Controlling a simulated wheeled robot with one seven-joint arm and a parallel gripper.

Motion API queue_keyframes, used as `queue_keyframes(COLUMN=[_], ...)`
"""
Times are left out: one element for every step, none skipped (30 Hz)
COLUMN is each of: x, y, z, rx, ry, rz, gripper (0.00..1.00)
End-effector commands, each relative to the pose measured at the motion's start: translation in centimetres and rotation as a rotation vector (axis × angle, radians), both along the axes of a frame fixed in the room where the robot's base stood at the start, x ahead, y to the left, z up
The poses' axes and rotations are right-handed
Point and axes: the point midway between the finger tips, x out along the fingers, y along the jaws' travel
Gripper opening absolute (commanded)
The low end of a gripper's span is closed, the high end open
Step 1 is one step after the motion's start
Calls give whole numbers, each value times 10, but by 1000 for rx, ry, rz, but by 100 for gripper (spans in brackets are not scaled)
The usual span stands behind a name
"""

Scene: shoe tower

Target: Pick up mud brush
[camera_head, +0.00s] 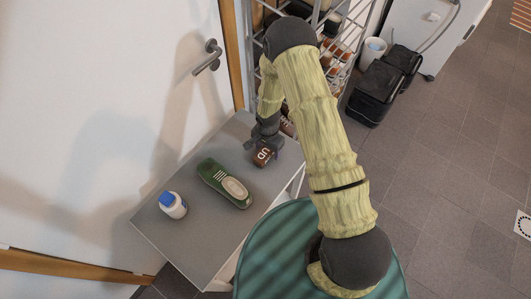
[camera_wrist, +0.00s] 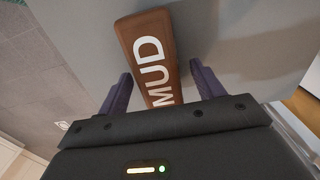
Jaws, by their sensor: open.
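The mud brush is a brown block with white "MUD" lettering. In the wrist view the mud brush (camera_wrist: 150,45) lies on the grey tabletop, with its near end between my two dark fingers. In the head view the mud brush (camera_head: 263,157) shows partly, its rest hidden under my gripper. My gripper (camera_head: 262,140) is open over the brush, and in the wrist view my gripper (camera_wrist: 160,92) has a finger on each side of it with gaps. I cannot tell how far the fingers are above the tabletop.
On the grey table (camera_head: 185,245) lie a green shoe (camera_head: 224,183) and a white bottle with blue cap (camera_head: 173,205), left of the brush. A wire shoe rack (camera_head: 340,50) stands behind. Black bags (camera_head: 375,92) are on the floor to the right. A white door (camera_head: 100,100) borders the table.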

Motion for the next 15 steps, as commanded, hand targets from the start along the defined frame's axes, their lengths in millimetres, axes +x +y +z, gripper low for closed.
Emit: queue_keyframes(x=[0, 0, 0, 0, 0, 0, 0, 0, 0, 0, 0, 0, 0, 0, 0], y=[0, 0, 0, 0, 0, 0, 0, 0, 0, 0, 0, 0, 0, 0, 0], z=[0, 0, 0, 0, 0, 0, -1, -1, -2, -2, -2, -3, -3, -3, -4], rx=[0, 0, 0, 0, 0, 0, 0, 0, 0, 0, 0, 0, 0, 0, 0], ry=[0, 0, 0, 0, 0, 0, 0, 0, 0, 0, 0, 0, 0, 0, 0], rz=[0, 0, 0, 0, 0, 0, 1, 1, 1, 1, 1, 1, 0, 0, 0], gripper=[67, 67, 67, 67, 67, 67, 67, 67, 67, 67, 67, 67, 67, 67, 67])
